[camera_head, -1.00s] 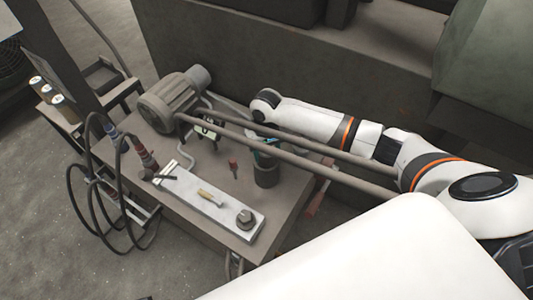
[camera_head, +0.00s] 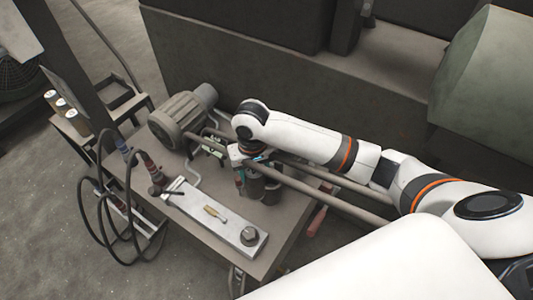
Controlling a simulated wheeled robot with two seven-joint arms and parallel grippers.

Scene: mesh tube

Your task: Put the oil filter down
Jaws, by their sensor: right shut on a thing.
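My right gripper (camera_head: 248,157) points down over the far right part of the workbench and is shut on a dark cylinder, which looks like the oil filter (camera_head: 255,185). The filter is beside a dark cup (camera_head: 272,190) that stands on the bench, to the cup's left in the picture. I cannot tell whether the filter touches the bench (camera_head: 282,232) or the cup. The gripper fingers are small and partly hidden by the wrist. My left gripper is not in view.
A grey motor (camera_head: 177,117) sits at the bench's back left. Two long bars run across beside my arm. Cables (camera_head: 100,200) loop at left. Small canisters (camera_head: 62,104) stand on a side rack.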

